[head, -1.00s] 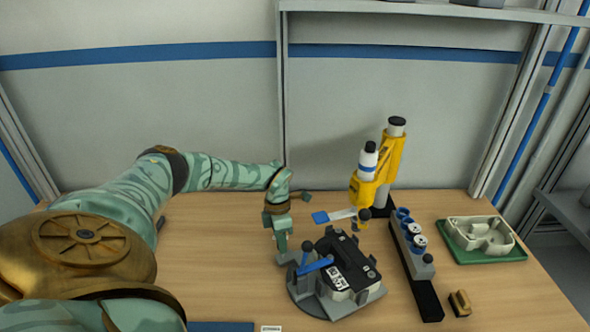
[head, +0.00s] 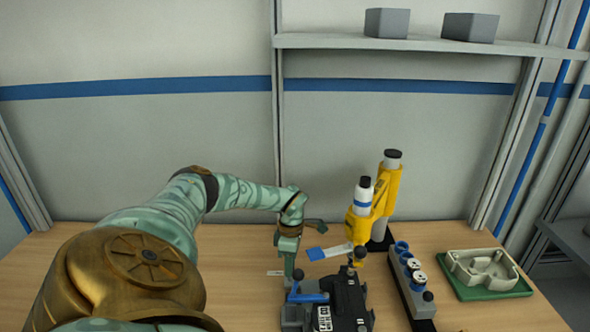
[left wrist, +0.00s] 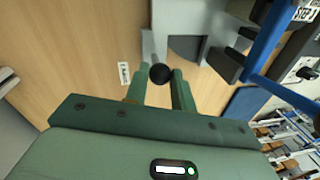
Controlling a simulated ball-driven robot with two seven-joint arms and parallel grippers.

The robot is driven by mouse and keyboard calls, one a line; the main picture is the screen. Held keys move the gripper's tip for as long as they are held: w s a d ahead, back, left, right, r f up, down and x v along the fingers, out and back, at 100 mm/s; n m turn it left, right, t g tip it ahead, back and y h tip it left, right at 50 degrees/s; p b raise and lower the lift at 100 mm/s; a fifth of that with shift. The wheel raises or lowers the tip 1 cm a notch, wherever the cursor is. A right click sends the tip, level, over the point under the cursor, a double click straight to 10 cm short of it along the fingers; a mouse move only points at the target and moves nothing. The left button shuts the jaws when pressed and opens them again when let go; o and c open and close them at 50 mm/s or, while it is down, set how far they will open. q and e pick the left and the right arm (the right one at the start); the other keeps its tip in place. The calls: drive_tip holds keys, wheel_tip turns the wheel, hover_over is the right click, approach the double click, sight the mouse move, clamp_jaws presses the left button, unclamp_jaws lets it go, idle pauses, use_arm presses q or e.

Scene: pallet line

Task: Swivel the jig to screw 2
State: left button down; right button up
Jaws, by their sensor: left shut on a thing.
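The jig, with its grey base (head: 294,318) and a black part (head: 343,297) clamped in it, stands at the lower middle of the head view, its lower edge cut off. A blue clamp lever (head: 308,298) and a black ball knob (head: 298,274) are on its left side. My left gripper (head: 289,277) points down at this left side. In the left wrist view a dark ball knob (left wrist: 159,74) on a grey arm sits between the fingers of my left gripper (left wrist: 158,88), which is shut on it. Screw 2 is too small to make out. My right gripper is not in view.
The right front table is mostly clear.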

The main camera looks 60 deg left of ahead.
use_arm(q)
drive_tip(key=shift+w, duration=0.15)
idle(0.5)
drive_tip(key=c, duration=1.2)
unclamp_jaws()
drive_tip(key=shift+w, duration=0.1)
drive_tip(key=shift+r, duration=0.1)
drive_tip(key=r, duration=0.5)
drive_tip(key=w+a+r+p, duration=0.1)
drive_tip(key=r, duration=0.4)
drive_tip(key=w+a+r+p, duration=0.1)
drive_tip(key=r, duration=0.4)
drive_tip(key=shift+w+a+r, duration=0.1)
drive_tip(key=shift+a+r, duration=0.05)
drive_tip(key=shift+r, duration=0.25)
drive_tip(key=shift+f, duration=0.1)
